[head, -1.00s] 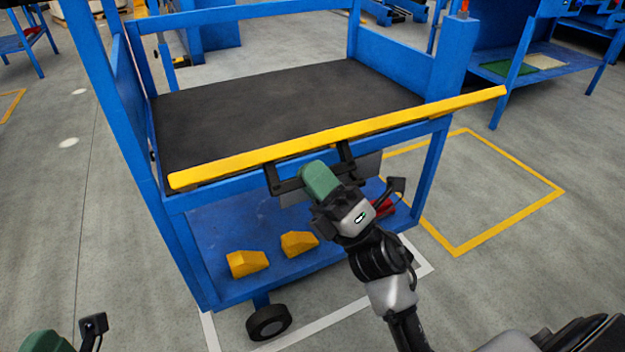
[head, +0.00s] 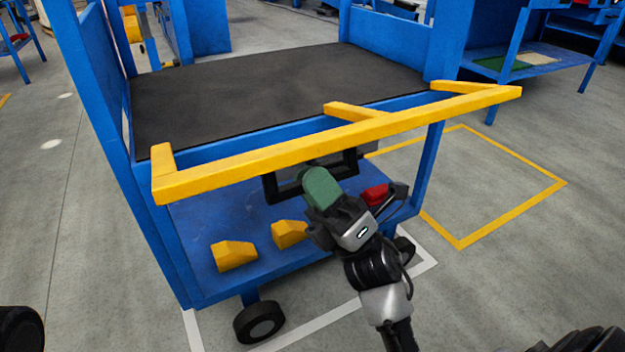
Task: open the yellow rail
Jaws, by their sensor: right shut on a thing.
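The yellow rail (head: 270,158) runs across the front of the blue cart. It stands out from the cart edge on short yellow arms at its left end, middle and right end, with a gap behind it. A black handle (head: 270,188) shows just below the rail. My right gripper (head: 307,192) is shut on this handle; its green and black body hides part of the bar and the fingertips. My left gripper is not in view.
The cart's dark top deck (head: 270,90) is empty. Yellow blocks (head: 234,255) and a red thing (head: 375,195) are on its blue lower shelf (head: 205,232). A black wheel (head: 259,322) stands at the front.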

